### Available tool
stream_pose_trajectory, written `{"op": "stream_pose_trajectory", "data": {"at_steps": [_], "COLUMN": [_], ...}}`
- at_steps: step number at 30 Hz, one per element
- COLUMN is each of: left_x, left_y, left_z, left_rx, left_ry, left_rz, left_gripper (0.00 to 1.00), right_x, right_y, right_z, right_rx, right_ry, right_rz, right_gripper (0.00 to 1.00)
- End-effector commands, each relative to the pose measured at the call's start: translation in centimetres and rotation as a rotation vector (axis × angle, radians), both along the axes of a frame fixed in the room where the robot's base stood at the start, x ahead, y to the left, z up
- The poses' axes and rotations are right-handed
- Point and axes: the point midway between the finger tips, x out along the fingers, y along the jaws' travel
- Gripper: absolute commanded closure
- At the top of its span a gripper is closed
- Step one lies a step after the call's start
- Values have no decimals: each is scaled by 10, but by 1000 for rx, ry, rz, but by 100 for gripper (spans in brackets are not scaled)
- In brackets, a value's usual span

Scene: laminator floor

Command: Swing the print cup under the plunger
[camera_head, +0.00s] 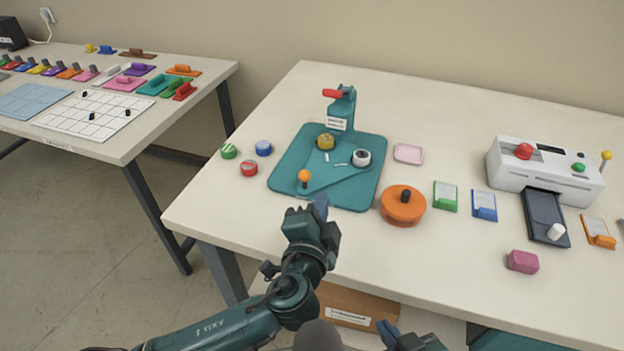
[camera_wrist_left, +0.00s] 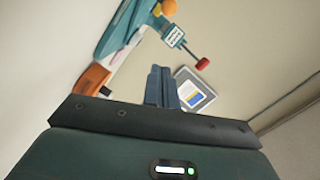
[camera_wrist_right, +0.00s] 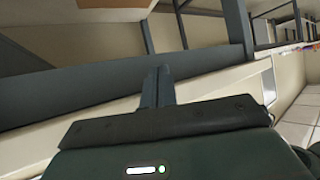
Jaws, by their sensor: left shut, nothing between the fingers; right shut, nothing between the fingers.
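The teal press (camera_head: 341,108) stands on a teal base plate (camera_head: 355,195) on the table, with a red lever (camera_head: 333,93) pointing left. A yellow cup (camera_head: 325,142) sits close below the press head. A grey-rimmed cup (camera_head: 361,158) with a pale inside sits to its right. I cannot tell which is the print cup. An orange knob (camera_head: 304,176) stands at the front left of the swing plate. My left gripper (camera_head: 320,207) is shut and empty just in front of the base plate. My right gripper (camera_head: 386,333) is shut and empty at the bottom, by the table's front edge.
Green, blue and red round pieces (camera_head: 249,168) lie left of the base. A white laminator (camera_head: 544,172) stands farther right. A cardboard box (camera_head: 345,306) is below the table.

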Motion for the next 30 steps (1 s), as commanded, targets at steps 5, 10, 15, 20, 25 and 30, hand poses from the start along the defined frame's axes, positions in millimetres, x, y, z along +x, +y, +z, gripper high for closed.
{"op": "stream_pose_trajectory", "data": {"at_steps": [5, 10, 15, 20, 25, 30], "left_x": [38, 72, 86, 91, 92, 92], "left_y": [-7, -14, 2, 14, 17, 17], "left_z": [-1, -6, -17, -24, -27, -27], "left_rx": [1, 0, 1, -2, -3, -3], "left_ry": [-2, 0, 3, 3, 3, 3], "left_rz": [2, 2, 3, 1, 0, 0], "left_gripper": [100, 100, 100, 100, 100, 100], "right_x": [0, 0, -1, -2, -2, -2], "right_y": [-1, -2, -4, -4, -4, -5], "right_z": [2, 2, 3, 3, 2, 1], "right_rx": [-2, -3, -7, -7, -8, -8], "right_ry": [6, 10, 16, 22, 24, 24], "right_rz": [-4, -8, -11, -14, -14, -15], "right_gripper": [100, 100, 100, 100, 100, 100]}}
